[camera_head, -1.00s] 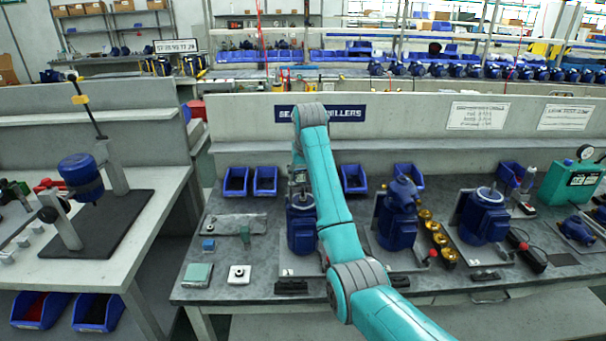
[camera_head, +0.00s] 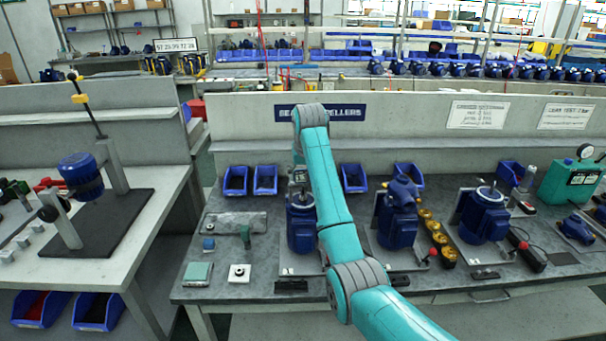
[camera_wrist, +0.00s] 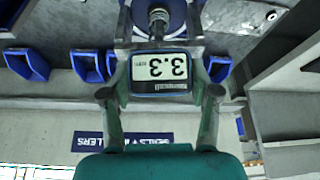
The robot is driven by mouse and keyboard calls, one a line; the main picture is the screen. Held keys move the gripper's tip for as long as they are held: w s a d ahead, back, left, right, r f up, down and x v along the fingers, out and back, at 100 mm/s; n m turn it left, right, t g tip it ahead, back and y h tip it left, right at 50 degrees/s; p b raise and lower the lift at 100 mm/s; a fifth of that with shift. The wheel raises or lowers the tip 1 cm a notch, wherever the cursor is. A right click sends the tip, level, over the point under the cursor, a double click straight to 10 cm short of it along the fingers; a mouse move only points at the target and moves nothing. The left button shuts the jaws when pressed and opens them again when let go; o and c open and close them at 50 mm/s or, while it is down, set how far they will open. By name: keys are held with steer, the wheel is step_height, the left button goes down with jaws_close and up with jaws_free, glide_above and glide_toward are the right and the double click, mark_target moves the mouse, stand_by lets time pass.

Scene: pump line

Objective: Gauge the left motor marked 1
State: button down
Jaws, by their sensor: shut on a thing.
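The left motor (camera_head: 302,230) is a blue upright cylinder on a pale plate at the middle of the bench, partly hidden by my arm. The mark on its plate is too small to read. In the wrist view, the motor's blue body (camera_wrist: 180,10) and metal shaft (camera_wrist: 157,18) show at the top. My gripper (camera_wrist: 159,40) is shut on a grey gauge with a digital display (camera_wrist: 160,70), which appears upside down and seems to read 3.3. The gauge is at the shaft; contact is unclear. In the head view, the gauge (camera_head: 299,177) is just above the motor.
Two more blue motors (camera_head: 398,215) (camera_head: 484,215) stand to the right, with brass parts (camera_head: 438,238) between them. Blue bins (camera_head: 265,180) line the back below a low wall. A green tester (camera_head: 572,183) stands at far right. A side table (camera_head: 150,220) is at left.

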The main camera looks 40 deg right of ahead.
steer(key=shift+c, duration=1)
jaws_free()
steer(key=shift+o, duration=1)
steer(key=shift+r, duration=0.15)
steer(key=shift+r, duration=4.35)
steer(key=shift+s, duration=0.1)
